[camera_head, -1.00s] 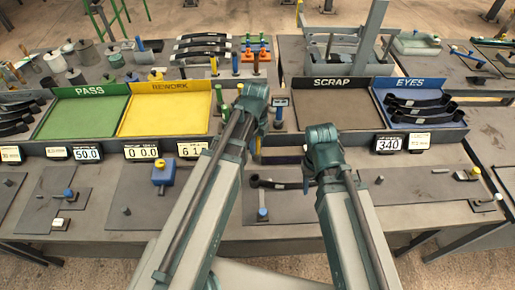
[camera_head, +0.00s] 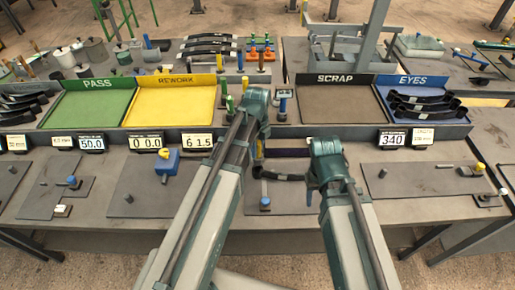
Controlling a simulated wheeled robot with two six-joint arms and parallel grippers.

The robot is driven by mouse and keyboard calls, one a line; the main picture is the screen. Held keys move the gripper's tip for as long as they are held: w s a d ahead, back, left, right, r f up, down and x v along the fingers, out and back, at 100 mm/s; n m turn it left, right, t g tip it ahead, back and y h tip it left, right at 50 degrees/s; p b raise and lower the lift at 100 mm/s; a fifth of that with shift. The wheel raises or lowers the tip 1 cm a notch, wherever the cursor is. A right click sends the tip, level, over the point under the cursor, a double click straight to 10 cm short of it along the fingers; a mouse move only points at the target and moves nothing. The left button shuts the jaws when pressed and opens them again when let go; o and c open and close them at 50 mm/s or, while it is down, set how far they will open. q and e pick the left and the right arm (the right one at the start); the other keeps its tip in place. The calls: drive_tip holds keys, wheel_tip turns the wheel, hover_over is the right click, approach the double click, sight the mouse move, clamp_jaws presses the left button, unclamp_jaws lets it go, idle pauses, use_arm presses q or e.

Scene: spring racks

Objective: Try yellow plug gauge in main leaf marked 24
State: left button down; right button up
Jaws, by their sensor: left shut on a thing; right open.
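A dark leaf (camera_head: 282,176) with a rolled eye at its left end lies on the front bench, between my two arms; no mark 24 is readable. My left gripper (camera_head: 259,140) points down over its left end, and its fingers are mostly hidden behind my wrist. A small yellow piece (camera_head: 259,149) shows just below that wrist, above the leaf's eye; it looks like the yellow plug gauge in my shut jaws. My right gripper (camera_head: 312,188) is open at the leaf's right end, largely hidden by its own wrist; I cannot tell whether it touches the leaf.
Behind stand the green PASS tray (camera_head: 84,108), yellow REWORK tray (camera_head: 170,107), brown SCRAP tray (camera_head: 340,104) and blue EYES tray (camera_head: 462,113) with several dark leaves. A blue-topped peg (camera_head: 265,202) stands in front of the leaf. A blue block with a yellow top (camera_head: 167,161) stands left.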

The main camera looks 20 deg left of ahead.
use_arm(q)
drive_tip(key=shift+f+b, duration=1.35)
drive_tip(key=shift+f, duration=0.3)
use_arm(e)
drive_tip(key=shift+f, duration=1.7)
use_arm(q)
drive_tip(key=shift+f, duration=0.3)
use_arm(e)
drive_tip(key=shift+f, duration=0.25)
use_arm(q)
drive_tip(key=shift+r, duration=0.2)
use_arm(e)
drive_tip(key=shift+r, duration=0.2)
idle(1.9)
use_arm(q)
drive_tip(key=shift+r+p, duration=1.3)
drive_tip(key=shift+r, duration=0.1)
use_arm(e)
drive_tip(key=shift+r, duration=1.35)
use_arm(q)
drive_tip(key=shift+r, duration=0.1)
use_arm(e)
drive_tip(key=shift+r, duration=0.1)
use_arm(q)
drive_tip(key=shift+r+p, duration=1.9)
drive_tip(key=shift+p, duration=0.1)
use_arm(e)
drive_tip(key=shift+r, duration=1.9)
